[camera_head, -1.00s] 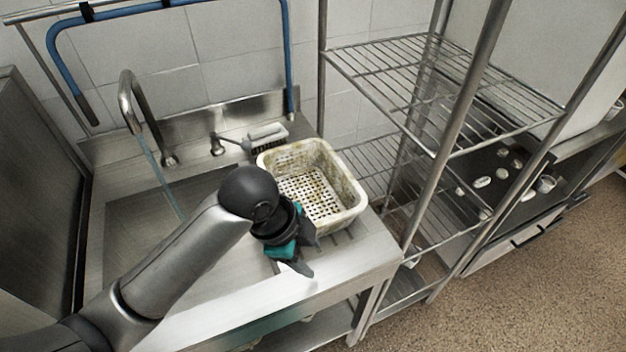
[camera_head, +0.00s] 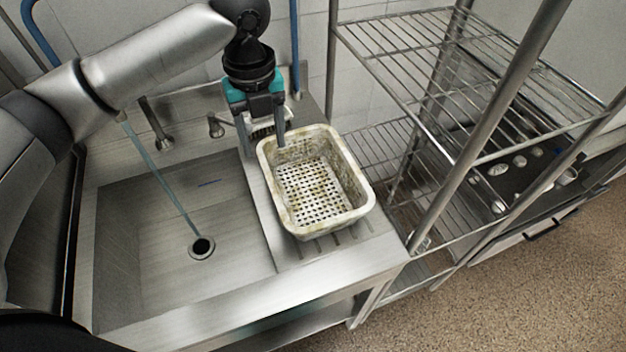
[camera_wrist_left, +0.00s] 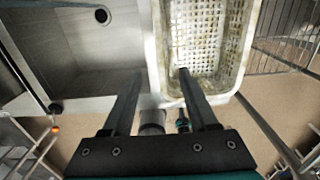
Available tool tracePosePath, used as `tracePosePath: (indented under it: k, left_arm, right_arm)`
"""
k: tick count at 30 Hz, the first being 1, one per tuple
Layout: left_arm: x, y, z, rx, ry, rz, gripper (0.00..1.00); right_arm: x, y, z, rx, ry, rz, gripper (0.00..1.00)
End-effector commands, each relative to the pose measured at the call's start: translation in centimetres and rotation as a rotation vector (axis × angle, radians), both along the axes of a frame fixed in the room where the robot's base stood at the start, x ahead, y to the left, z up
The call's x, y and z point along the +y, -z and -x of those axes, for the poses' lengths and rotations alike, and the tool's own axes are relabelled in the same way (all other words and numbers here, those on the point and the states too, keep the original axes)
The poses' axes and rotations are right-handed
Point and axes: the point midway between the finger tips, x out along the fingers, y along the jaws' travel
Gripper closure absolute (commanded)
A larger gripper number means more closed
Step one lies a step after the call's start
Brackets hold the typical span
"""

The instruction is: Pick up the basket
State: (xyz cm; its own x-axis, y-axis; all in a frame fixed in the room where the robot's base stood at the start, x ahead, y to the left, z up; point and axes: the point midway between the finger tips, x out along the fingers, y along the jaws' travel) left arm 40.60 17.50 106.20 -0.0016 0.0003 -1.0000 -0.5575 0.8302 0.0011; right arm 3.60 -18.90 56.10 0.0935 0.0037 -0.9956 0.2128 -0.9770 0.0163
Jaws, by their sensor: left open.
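The basket (camera_head: 368,196) is off-white, stained and perforated, and stands upright on the drainboard right of the sink. It also shows in the left wrist view (camera_wrist_left: 207,42). My left gripper (camera_head: 265,147) is open and points down at the basket's back left corner. In the head view one fingertip is outside the left rim and the other overlaps the back of the basket. In the left wrist view the left basket wall shows between the open fingers (camera_wrist_left: 157,76). I cannot tell whether they touch it. My right gripper is not in view.
The sink (camera_head: 145,245) lies left of the basket, with water running toward its drain. A brush (camera_head: 268,127) is partly hidden behind my left gripper. A wire shelf rack (camera_head: 440,135) stands close on the right. The drainboard front edge is clear.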

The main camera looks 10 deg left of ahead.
Motion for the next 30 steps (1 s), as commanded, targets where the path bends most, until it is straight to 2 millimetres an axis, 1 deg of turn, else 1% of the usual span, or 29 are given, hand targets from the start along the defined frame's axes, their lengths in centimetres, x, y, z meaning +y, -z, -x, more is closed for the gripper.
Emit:
tracePosePath:
  k: [1, 3, 6, 9, 12, 19, 27, 30]
  left_arm:
    - [0.1, 1.4, 0.1, 0.005, -0.002, -0.002, 0.41]
    - [0.0, 3.0, 0.1, 0.006, -0.003, -0.001, 0.41]
    - [0.0, 5.1, 0.1, 0.004, -0.002, -0.001, 0.41]
    - [0.0, 6.7, 0.0, 0.002, -0.003, -0.001, 0.41]
    - [0.0, 7.7, 0.0, 0.001, -0.003, -0.001, 0.41]
    - [-0.1, 8.9, 0.0, 0.0, -0.003, 0.0, 0.41]
    - [-0.2, 12.8, 0.0, 0.001, -0.002, 0.0, 0.41]
    - [-0.2, 13.4, 0.0, -0.002, -0.002, 0.0, 0.41]
  right_arm:
    - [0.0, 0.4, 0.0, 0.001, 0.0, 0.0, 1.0]
    - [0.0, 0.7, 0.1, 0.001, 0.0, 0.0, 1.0]
    - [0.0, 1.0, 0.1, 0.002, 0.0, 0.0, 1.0]
    - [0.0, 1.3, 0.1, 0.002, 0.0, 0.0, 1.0]
    - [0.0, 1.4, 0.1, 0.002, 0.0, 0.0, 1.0]
    - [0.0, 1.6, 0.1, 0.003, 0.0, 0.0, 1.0]
    - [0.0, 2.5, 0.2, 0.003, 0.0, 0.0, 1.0]
    - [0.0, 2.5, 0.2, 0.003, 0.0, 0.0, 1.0]
